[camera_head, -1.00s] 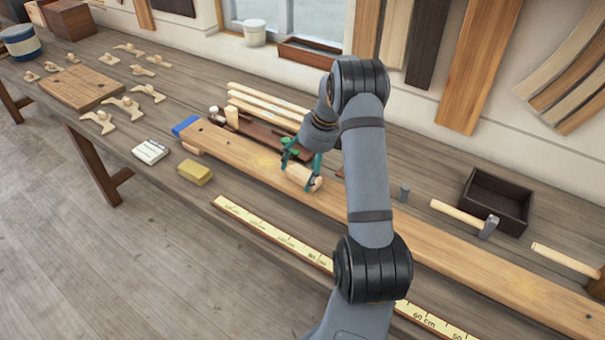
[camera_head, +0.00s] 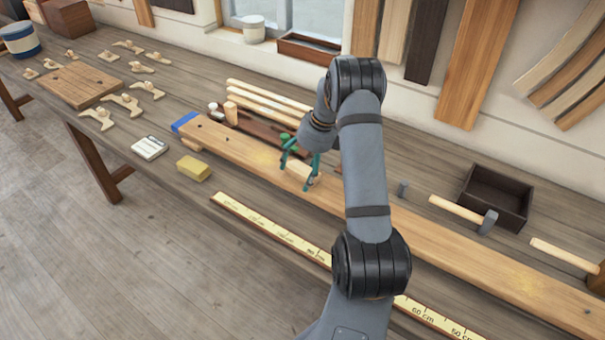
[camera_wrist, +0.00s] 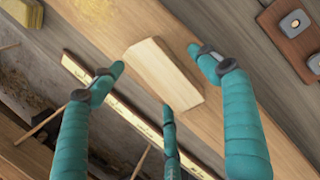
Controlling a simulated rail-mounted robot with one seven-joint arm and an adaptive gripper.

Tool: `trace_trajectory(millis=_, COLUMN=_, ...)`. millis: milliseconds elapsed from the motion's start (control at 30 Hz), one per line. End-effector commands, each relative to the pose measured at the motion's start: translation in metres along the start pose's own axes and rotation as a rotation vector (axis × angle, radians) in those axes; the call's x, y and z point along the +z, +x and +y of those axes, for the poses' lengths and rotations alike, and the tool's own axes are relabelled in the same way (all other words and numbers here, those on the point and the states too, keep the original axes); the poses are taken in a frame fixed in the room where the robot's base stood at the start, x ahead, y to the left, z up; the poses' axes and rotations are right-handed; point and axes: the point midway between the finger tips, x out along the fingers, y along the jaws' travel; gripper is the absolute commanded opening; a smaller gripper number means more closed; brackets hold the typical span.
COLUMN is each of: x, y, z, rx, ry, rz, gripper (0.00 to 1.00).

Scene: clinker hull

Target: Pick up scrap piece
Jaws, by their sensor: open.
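The scrap piece (camera_wrist: 163,72) is a pale wooden block with one slanted end, lying on a long plank. In the head view the scrap piece (camera_head: 301,172) is partly hidden by my gripper (camera_head: 299,169). In the wrist view my gripper (camera_wrist: 158,75) is open. Its teal fingers are spread around the block, one to the left, one to the right and one below it. No clear contact with the block shows.
The long plank (camera_head: 440,247) runs across the bench, with a yellow ruler (camera_head: 270,233) in front. A yellow block (camera_head: 194,169) lies nearby. Pale strips (camera_head: 270,95) lie behind. A hammer (camera_head: 463,211) and dark open box (camera_head: 495,197) stand to the right.

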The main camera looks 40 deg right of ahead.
Motion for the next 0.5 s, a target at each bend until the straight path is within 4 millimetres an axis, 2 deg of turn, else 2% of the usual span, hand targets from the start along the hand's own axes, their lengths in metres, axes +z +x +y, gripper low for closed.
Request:
trace_trajectory(millis=267, x=-0.0001, y=0.0, z=-0.0001, rx=0.0, ry=0.0, rz=0.0, gripper=0.75)
trace_trajectory(millis=500, x=0.0, y=0.0001, z=-0.0001, rx=0.0, ry=0.0, rz=0.0, gripper=0.61)
